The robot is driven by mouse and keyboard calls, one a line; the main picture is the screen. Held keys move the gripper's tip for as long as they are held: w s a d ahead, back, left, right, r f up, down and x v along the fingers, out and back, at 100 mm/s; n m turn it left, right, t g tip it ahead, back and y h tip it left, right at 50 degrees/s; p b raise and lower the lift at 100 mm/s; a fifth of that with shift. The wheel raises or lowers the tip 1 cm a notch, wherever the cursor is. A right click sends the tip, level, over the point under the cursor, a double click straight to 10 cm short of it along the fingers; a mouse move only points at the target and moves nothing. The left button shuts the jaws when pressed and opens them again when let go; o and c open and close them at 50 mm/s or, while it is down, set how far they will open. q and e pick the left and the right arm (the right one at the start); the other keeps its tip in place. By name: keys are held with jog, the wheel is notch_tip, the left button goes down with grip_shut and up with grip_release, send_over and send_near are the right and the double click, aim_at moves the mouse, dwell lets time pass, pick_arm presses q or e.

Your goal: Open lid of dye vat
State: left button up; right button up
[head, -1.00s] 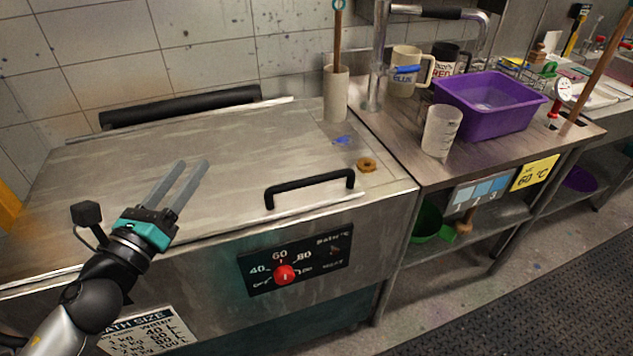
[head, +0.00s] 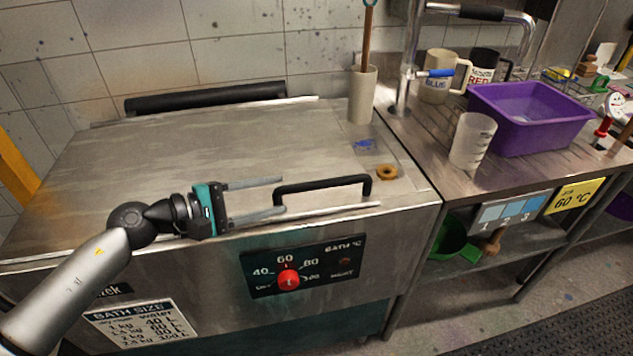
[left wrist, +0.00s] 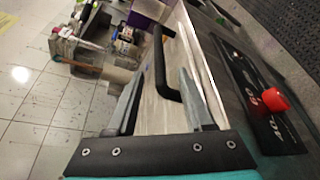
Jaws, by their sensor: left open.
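The dye vat (head: 340,222) is a wide steel box with a flat lid (head: 210,142), which lies closed. A black bar handle (head: 325,184) stands near the lid's front edge, toward the right. My left gripper (head: 282,196) is open and points right, its fingertips just left of the handle's left end. In the left wrist view the handle (left wrist: 160,65) lies ahead between the two fingers, and nothing shows held. The right gripper is not in view.
A beige holder (head: 362,97) with a wooden stick stands on the vat's back right. A tan ring (head: 387,172) lies by the handle. A red knob (head: 289,280) sits on the vat's front. The right bench holds a measuring cup (head: 472,140) and purple basin (head: 530,118).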

aim_at(305, 188)
pick_arm(q)
jog(key=x, duration=1)
jog(key=shift+p, duration=0.3)
jog(key=shift+a, duration=0.1)
grip_shut()
dwell(0.8)
